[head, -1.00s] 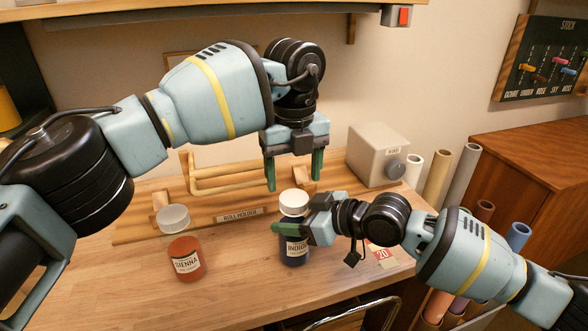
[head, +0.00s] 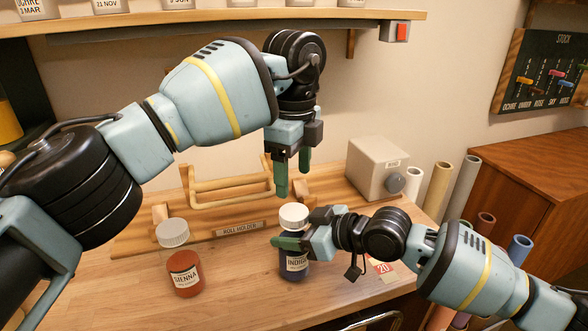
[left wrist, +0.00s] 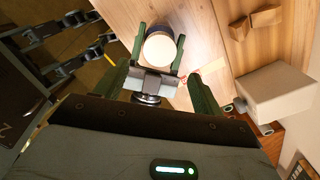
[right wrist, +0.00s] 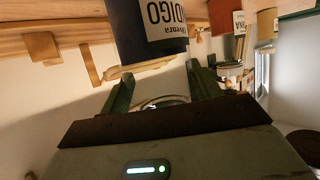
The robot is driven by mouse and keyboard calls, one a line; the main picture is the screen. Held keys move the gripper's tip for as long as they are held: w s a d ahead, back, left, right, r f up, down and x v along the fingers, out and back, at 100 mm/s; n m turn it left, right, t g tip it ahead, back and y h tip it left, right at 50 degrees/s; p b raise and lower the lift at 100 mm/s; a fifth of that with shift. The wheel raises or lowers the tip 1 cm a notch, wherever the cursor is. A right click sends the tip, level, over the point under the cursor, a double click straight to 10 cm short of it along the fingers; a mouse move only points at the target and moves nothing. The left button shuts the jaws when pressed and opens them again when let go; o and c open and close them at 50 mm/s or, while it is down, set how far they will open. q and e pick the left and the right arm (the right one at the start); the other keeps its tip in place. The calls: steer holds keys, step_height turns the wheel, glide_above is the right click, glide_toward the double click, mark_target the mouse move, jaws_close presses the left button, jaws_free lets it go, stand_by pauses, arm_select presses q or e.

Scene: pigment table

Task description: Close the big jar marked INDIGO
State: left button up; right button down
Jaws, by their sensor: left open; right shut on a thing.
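The big INDIGO jar (head: 294,262), dark blue with a pale label, stands upright on the table. A white round lid (head: 293,216) sits at its top; I cannot tell whether it is tight. My right gripper (head: 290,243) is shut on the jar from the right, just below the lid. In the right wrist view the jar (right wrist: 150,25) shows beyond the fingers. My left gripper (head: 293,182) is open, pointing down above the lid and apart from it. In the left wrist view the lid (left wrist: 159,50) lies ahead between the open fingers.
A red SIENNA jar (head: 185,275) stands to the left, with a pale round lid-like thing (head: 173,233) behind it. The wooden roll holder (head: 215,233) lies behind, and a grey box (head: 375,168) stands at the back right. The front left tabletop is clear.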

mark_target(294, 211)
arm_select(q)
steer(key=shift+f, duration=4.05)
steer(key=c, duration=1)
steer(key=m, duration=0.9)
steer(key=shift+m, duration=0.4)
steer(key=o, duration=1.1)
